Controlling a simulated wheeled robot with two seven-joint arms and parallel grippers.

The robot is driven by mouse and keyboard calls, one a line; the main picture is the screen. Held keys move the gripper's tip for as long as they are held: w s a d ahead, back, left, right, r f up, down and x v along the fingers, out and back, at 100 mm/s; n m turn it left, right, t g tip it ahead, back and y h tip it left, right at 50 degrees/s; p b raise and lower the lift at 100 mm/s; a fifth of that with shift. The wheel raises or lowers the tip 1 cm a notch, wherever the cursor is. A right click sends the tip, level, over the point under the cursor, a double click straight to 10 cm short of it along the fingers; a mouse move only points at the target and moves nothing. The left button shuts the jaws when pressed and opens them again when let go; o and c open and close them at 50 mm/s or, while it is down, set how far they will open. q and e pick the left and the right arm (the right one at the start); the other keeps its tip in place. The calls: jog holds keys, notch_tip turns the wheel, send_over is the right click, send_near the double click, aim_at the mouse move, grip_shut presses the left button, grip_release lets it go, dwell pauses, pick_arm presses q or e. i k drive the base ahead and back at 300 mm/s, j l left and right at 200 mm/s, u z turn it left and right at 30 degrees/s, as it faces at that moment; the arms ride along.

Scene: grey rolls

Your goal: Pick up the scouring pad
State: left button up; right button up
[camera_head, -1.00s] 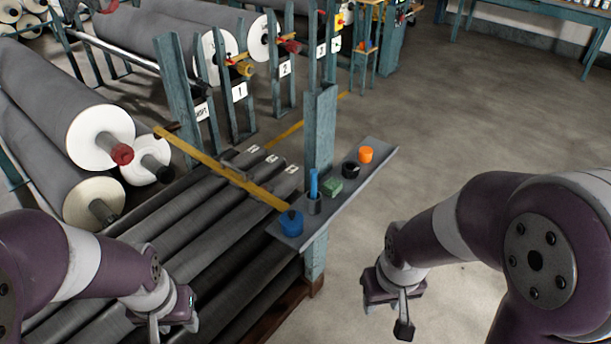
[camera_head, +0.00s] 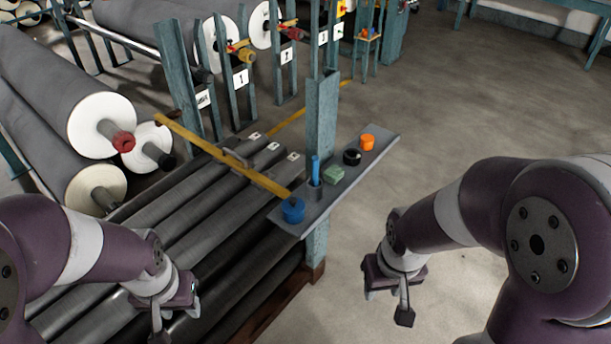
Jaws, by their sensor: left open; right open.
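The scouring pad looks to be the small green block (camera_head: 333,175) on a narrow grey shelf (camera_head: 350,187) fixed to a teal post. It sits between a holder with a blue stick and a black round item. My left gripper (camera_head: 178,318) is open and empty over the grey rolls, left of and below the shelf. My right gripper (camera_head: 388,300) is open and empty above the floor, to the right of and below the shelf. Neither gripper touches the pad.
The shelf also holds a blue pot (camera_head: 293,211), a blue stick (camera_head: 315,170) in a grey cup, a black round item (camera_head: 352,156) and an orange item (camera_head: 367,142). The teal post (camera_head: 321,120) rises behind the pad. A yellow bar (camera_head: 215,153) crosses the rolls. Floor right of the shelf is clear.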

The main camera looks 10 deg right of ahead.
aim_at(334, 173)
jog(key=i+l+u, duration=0.75)
jog(key=i+l, duration=0.15)
